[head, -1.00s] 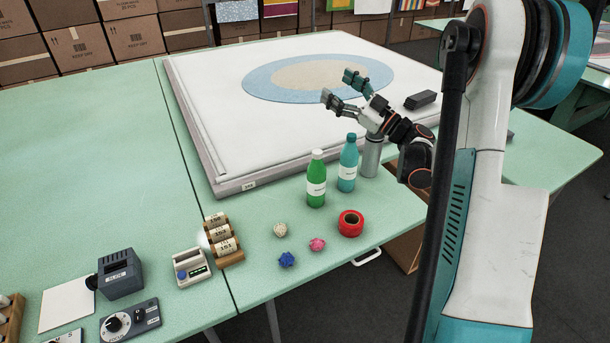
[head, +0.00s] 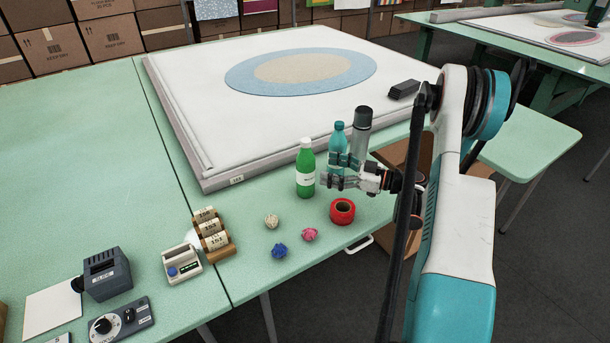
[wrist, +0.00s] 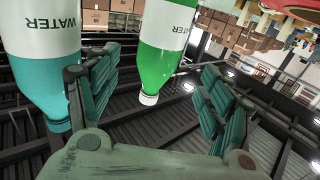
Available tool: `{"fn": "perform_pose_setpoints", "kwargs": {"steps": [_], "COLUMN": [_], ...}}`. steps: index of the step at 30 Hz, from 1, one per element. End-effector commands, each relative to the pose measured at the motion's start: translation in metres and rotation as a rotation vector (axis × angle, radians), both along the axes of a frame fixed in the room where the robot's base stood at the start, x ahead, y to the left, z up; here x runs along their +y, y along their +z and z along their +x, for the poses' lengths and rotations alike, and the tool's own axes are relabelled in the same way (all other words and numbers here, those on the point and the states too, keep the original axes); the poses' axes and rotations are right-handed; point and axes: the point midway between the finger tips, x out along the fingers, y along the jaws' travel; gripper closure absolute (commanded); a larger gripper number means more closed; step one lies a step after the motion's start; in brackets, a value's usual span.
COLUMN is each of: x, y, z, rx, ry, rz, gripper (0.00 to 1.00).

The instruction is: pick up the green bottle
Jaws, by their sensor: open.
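The green bottle (head: 305,172) with a white cap and white label stands upright on the near table, left of my gripper in the head view. My gripper (head: 332,170) is open and low, with its fingers pointing left toward the bottle. In the wrist view the green bottle (wrist: 166,50) appears upside down, ahead of the open, empty gap between the fingers of my gripper (wrist: 160,95). I cannot tell whether a finger touches it. The teal bottle (head: 337,137) stands just behind my fingers, which partly hide it; it is close to the left finger in the wrist view (wrist: 45,85).
A grey flask (head: 361,125) stands right of the teal bottle. A red tape roll (head: 342,211) and pink (head: 309,235), blue (head: 280,251) and cream (head: 271,221) balls lie nearer the front. A white framed board (head: 210,85) is behind the bottles.

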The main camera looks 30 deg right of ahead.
Motion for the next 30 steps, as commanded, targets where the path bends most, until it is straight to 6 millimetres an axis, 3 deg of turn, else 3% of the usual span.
{"fn": "perform_pose_setpoints", "kwargs": {"steps": [3, 14, 22, 30], "x": [0.013, 0.029, 0.053, 0.055], "y": [-0.001, -0.001, -0.003, -0.001], "z": [0.014, 0.033, 0.061, 0.064], "rx": [-0.001, -0.001, -0.001, -0.001], "ry": [0.002, 0.0, 0.001, -0.002], "rz": [-0.001, 0.0, 0.0, 0.0], "gripper": [0.26, 0.26, 0.26, 0.26]}}
